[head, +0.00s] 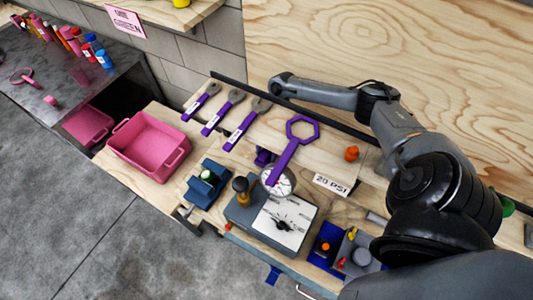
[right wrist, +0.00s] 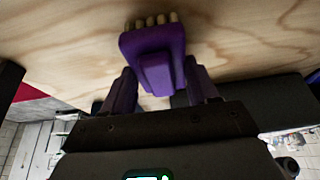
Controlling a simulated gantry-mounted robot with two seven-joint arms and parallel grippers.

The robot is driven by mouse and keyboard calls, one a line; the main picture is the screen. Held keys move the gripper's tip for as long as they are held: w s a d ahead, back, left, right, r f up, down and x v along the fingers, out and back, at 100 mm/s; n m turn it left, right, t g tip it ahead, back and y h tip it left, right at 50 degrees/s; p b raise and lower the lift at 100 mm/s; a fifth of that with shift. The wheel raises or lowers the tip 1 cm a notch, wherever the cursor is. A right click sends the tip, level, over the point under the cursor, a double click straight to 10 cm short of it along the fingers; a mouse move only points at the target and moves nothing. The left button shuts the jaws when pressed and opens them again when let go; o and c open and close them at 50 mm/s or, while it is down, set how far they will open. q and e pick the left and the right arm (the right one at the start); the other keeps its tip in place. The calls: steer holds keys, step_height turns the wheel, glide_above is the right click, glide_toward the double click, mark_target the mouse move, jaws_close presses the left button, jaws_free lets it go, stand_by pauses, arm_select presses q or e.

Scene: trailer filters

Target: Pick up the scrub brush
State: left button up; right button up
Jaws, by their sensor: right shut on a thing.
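The scrub brush (right wrist: 153,48) is purple with a row of tan bristles along its far edge. It shows in the right wrist view, in front of a light wood surface. My right gripper (right wrist: 158,82) has purple fingers on either side of the brush's narrower part and is shut on it. In the head view my right arm reaches in from the right, over the bench toward the wooden back wall. I cannot make out the fingers or the brush there. My left gripper is not in view.
Several purple-handled wrenches (head: 215,120) lie on the bench. A large purple hexagonal wrench (head: 285,162) lies beside a gauge (head: 278,181). A pink bin (head: 150,146) stands at the left end.

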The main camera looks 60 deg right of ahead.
steer(key=shift+r, duration=0.1)
steer(key=shift+r, duration=0.55)
steer(key=w+d, duration=0.1)
steer(key=d, duration=0.1)
steer(key=w+d+b, duration=0.2)
steer(key=d, duration=0.1)
steer(key=shift+d+f, duration=0.1)
steer(key=shift+d, duration=0.25)
steer(key=shift+w+d+b, duration=0.2)
steer(key=shift+d+b, duration=0.15)
steer(key=shift+d, duration=0.25)
step_height(320, 180, up, 14)
steer(key=p, duration=0.5)
steer(key=shift+d+p, duration=0.2)
steer(key=shift+p, duration=0.2)
